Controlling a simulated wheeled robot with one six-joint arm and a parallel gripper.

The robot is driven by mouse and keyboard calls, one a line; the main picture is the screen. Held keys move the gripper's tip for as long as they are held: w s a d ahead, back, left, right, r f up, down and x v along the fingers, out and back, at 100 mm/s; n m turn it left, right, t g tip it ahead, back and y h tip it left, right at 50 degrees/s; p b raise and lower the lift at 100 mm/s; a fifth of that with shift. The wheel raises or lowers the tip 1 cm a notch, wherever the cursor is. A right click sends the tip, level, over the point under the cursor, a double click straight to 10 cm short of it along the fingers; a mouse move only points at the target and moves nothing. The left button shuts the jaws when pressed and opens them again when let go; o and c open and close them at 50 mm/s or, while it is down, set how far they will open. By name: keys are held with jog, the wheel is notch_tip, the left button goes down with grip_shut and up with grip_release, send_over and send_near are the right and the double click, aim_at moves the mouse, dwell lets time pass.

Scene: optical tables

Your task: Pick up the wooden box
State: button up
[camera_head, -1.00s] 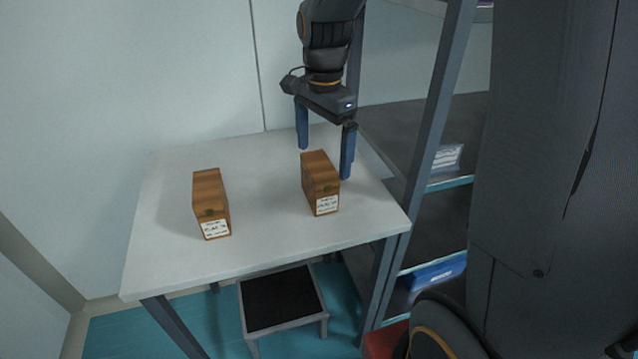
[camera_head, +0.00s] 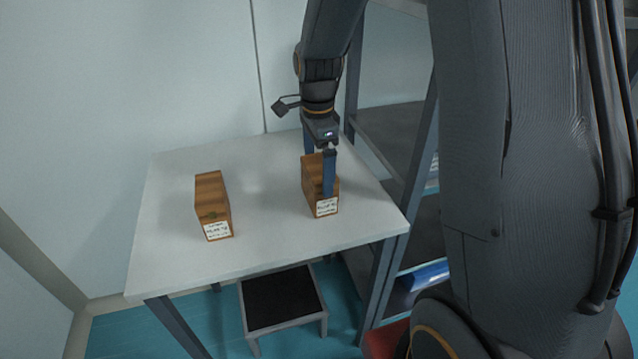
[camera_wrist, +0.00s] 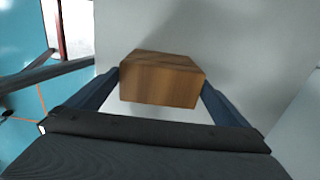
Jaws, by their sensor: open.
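Two wooden boxes with white labels stand on the white table (camera_head: 265,235) in the head view. The right box (camera_head: 310,184) has my gripper (camera_head: 317,168) directly over it, with one blue finger in front of its near part and the other behind it. My gripper is open. In the wrist view a wooden box (camera_wrist: 162,80) lies between the two blue fingers (camera_wrist: 160,92), one at each side. Whether the fingers touch it I cannot tell. The left box (camera_head: 212,203) stands apart, clear of my gripper.
A shelf rack (camera_head: 425,150) stands right of the table, close to my arm. A pale wall is behind. The table between and behind the boxes is clear.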

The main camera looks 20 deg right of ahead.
jog(key=shift+d+f+p, duration=0.15)
jog(key=shift+f+p, duration=0.45)
jog(key=shift+f, duration=1.55)
jog(key=shift+w, duration=0.1)
jog(key=c, duration=1.1)
jog(key=shift+r, duration=0.15)
